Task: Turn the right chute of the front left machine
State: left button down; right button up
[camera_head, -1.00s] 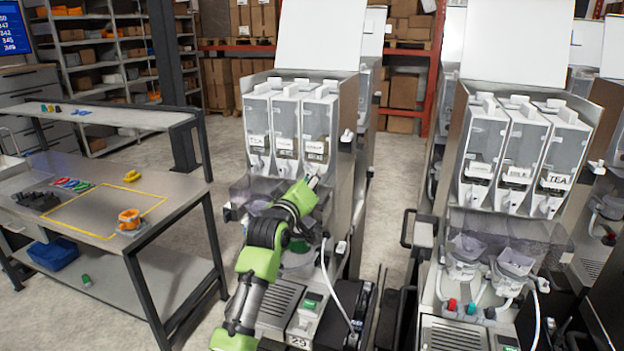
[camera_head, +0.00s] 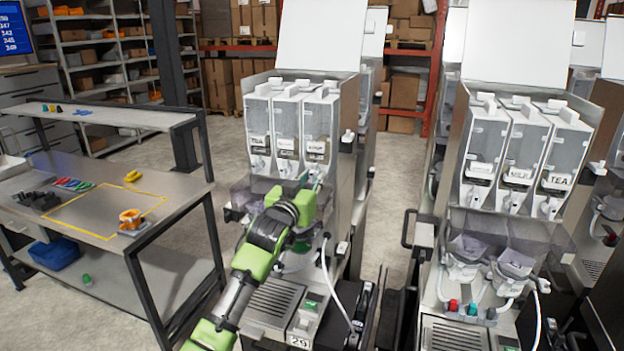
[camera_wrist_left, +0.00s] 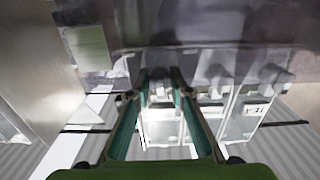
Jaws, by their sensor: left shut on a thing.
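The front left machine (camera_head: 344,200) has three clear canisters side by side with small white chutes at their lower fronts. My left gripper (camera_head: 314,181) reaches up from below to the right canister (camera_head: 317,125) and is shut at its chute. The gripper largely hides this chute in the head view. In the left wrist view, the teal fingers (camera_wrist_left: 160,86) close in on the whitish right chute (camera_wrist_left: 159,97). Which way the chute points cannot be made out. My right gripper is not in view.
A clear splash guard (camera_head: 240,192) and mixing bowls sit just below the chutes, close around my arm. A second machine (camera_head: 500,230) stands to the right across a narrow gap. A workbench (camera_head: 110,235) with small parts stands at the left.

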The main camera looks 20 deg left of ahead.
pick_arm(q)
jog(key=shift+r, duration=0.25)
jog(key=c, duration=2.2)
grip_release()
jog(key=shift+o, duration=0.2)
jog(key=shift+w+d+f, duration=0.1)
jog(key=shift+f, duration=0.05)
jog(key=shift+f, duration=0.1)
jog(key=s, duration=1.2)
jog(key=shift+a, duration=0.25)
